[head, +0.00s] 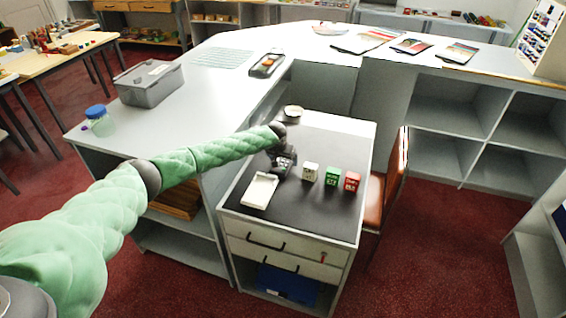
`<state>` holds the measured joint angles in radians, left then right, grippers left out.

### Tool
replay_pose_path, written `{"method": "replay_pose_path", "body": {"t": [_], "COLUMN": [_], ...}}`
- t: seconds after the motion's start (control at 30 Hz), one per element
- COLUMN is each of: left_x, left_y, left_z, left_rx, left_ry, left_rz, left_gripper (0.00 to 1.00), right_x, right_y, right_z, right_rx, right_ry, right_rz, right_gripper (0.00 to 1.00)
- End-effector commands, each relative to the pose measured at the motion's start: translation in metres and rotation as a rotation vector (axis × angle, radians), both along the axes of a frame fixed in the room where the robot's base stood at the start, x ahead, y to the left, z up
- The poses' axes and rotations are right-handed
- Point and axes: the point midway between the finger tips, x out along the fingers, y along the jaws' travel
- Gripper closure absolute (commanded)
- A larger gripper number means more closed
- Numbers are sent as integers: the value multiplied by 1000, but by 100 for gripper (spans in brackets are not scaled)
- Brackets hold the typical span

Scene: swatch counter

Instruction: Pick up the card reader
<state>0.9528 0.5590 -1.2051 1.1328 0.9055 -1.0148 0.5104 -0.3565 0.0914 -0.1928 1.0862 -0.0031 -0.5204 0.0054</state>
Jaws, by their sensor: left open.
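My left arm reaches in from the left over the drawer cabinet. Its dark left gripper (283,168) is open above the black top, near the back left. A flat white object (260,190) lies on the black top just in front of and left of the gripper. It may be the card reader, but it is too small to be sure. The gripper appears apart from it. My right gripper is not in view.
Small white (310,172), green (331,176) and red (352,181) boxes stand right of the gripper. A round dish (293,111) sits behind it. A grey bin (149,84), blue-lidded jar (98,120) and dark tray (267,65) are on the counter. The black top's front is clear.

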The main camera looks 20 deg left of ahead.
Motion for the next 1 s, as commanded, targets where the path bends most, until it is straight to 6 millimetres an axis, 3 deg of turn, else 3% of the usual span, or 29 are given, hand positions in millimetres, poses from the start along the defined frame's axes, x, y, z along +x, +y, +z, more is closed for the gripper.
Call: {"method": "replay_pose_path", "body": {"t": [0.33,0.63,1.0], "left_x": [2,2,2], "left_y": [0,0,0], "left_z": [-6,-5,-1], "left_rx": [0,0,-1], "left_ry": [0,0,-2], "left_rz": [-1,-1,-1], "left_gripper": [7,64,65], "right_x": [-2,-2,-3], "right_y": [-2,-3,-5], "right_z": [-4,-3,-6], "right_rx": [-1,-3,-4], "right_ry": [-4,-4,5], "right_rz": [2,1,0], "right_gripper": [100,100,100]}}
